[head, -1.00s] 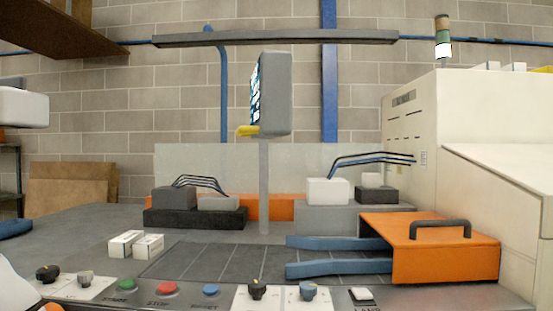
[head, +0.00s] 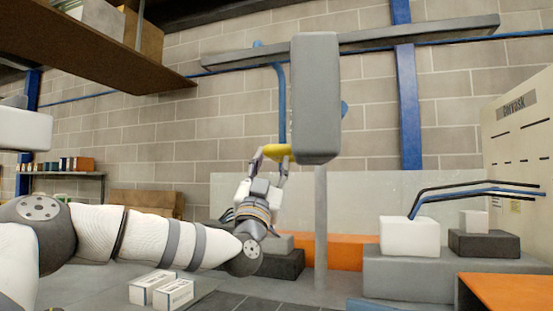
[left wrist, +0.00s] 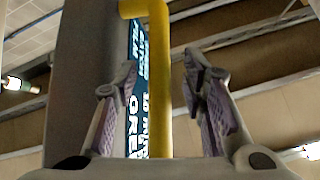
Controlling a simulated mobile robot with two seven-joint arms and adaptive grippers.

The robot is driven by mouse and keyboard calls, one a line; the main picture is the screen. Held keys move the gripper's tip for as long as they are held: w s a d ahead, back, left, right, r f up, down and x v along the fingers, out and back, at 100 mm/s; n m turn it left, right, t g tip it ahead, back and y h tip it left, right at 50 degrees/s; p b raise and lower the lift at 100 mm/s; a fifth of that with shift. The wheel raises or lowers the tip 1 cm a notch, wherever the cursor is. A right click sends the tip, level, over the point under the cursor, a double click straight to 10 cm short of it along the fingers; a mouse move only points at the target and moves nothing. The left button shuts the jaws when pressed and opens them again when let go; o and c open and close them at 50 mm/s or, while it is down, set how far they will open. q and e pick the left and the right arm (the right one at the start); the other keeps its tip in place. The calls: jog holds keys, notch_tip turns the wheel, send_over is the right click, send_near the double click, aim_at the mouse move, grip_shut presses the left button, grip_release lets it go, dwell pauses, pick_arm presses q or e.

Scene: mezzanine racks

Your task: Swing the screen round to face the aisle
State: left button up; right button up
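The screen (head: 315,95) is a grey upright box on a grey post (head: 321,230). In the head view I see its plain grey casing and no lit face. In the left wrist view a narrow strip of its lit face with white text (left wrist: 137,95) shows beside the dark casing (left wrist: 80,70). A yellow handle (head: 280,153) sticks out from its lower left. My left gripper (head: 270,158) is at the handle. In the left wrist view the fingers (left wrist: 160,95) stand either side of the yellow bar (left wrist: 160,45), apart, with gaps visible. My right gripper is out of view.
A brown shelf (head: 95,50) hangs at the upper left. Two small white boxes (head: 160,289) lie below my left arm. A cabled white block (head: 410,236) and an orange cover (head: 510,290) stand to the right. A grey overhead bar (head: 420,37) runs behind the screen.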

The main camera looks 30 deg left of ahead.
pick_arm(q)
jog(key=shift+x, duration=1.5)
grip_shut()
jog(key=shift+d, duration=0.1)
